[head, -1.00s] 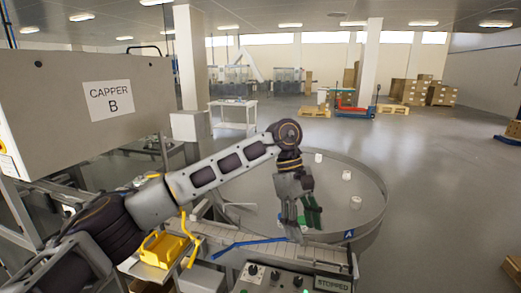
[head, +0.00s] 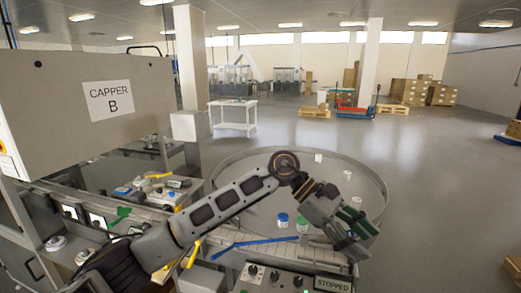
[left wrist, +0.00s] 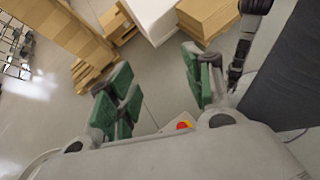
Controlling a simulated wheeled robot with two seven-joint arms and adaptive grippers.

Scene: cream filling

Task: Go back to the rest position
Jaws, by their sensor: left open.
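My left gripper (head: 352,243) is open and empty in the head view, above the front right rim of the round grey table (head: 378,190). Its green finger pads stand apart in the left wrist view (left wrist: 158,88), with nothing between them. A dark jointed arm part, probably of my right arm, shows at the upper right of the left wrist view. Its fingers cannot be made out there, and no right gripper shows in the head view.
A blue-lidded jar (head: 283,220) and a green-lidded jar (head: 302,224) stand near the round table's front edge, left of my gripper. White jars (head: 346,175) stand farther back. The control panel (head: 285,280) is in front. The CAPPER B machine (head: 60,95) is left.

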